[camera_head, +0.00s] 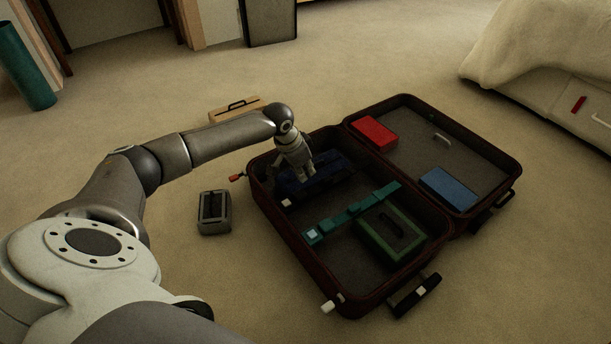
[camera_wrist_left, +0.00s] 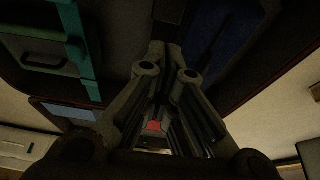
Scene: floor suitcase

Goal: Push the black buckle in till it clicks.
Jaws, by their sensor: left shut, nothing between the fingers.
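The open dark red suitcase (camera_head: 292,237) lies on the carpet, its lid folded back to the right. My left gripper (camera_head: 303,176) is over the far left part of the base, by a dark blue item (camera_head: 325,183). Its fingers are shut and empty in the left wrist view (camera_wrist_left: 166,72). I cannot make out the black buckle in either view; the gripper and dark shadow may hide it. A teal strap (camera_head: 355,211) with a light square end crosses the base. It also shows in the left wrist view (camera_wrist_left: 78,45). My right gripper is not in view.
A green-framed case (camera_head: 375,249) lies in the base. A red box (camera_head: 374,131) and a blue box (camera_head: 448,188) lie in the lid. A grey case (camera_head: 214,212) and a tan case (camera_head: 237,108) are on the floor. Carpet is clear in front.

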